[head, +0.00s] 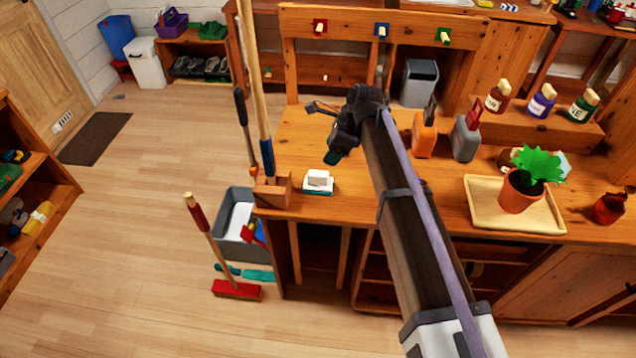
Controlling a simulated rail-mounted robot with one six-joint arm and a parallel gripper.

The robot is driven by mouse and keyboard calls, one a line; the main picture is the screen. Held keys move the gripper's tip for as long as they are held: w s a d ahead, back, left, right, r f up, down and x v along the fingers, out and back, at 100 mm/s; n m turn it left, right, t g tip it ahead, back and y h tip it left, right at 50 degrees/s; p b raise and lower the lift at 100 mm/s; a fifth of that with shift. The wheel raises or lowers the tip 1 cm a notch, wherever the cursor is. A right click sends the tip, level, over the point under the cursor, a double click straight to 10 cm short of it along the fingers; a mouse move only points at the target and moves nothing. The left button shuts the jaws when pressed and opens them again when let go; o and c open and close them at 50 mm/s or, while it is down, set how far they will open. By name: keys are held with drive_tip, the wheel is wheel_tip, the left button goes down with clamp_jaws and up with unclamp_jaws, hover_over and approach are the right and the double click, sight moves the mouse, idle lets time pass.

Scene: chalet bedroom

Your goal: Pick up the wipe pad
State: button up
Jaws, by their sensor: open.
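A small white block with a teal base (318,182), which looks like the wipe pad, lies on the wooden bench top (372,208) near its front left edge. My gripper (324,132) is open and empty above the bench, higher in the picture than the pad and apart from it. My arm comes in from the lower right and hides part of the bench to the right of the pad.
A wooden block holding long-handled tools (272,190) stands just left of the pad. Orange (424,136) and grey (465,140) holders, a tray (482,213) with a potted plant (520,190), and several bottles stand to the right. Bare bench surrounds the pad's right side.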

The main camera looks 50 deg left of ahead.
sight(319, 173)
drive_tip(key=b+x, duration=0.5)
drive_tip(key=x, duration=0.1)
drive_tip(key=shift+w+d, duration=0.15)
drive_tip(key=shift+d, duration=0.05)
drive_tip(key=b+x, duration=0.5)
drive_tip(key=shift+d+f, duration=0.15)
drive_tip(key=shift+f, duration=0.05)
drive_tip(key=shift+r, duration=0.25)
drive_tip(key=c, duration=1)
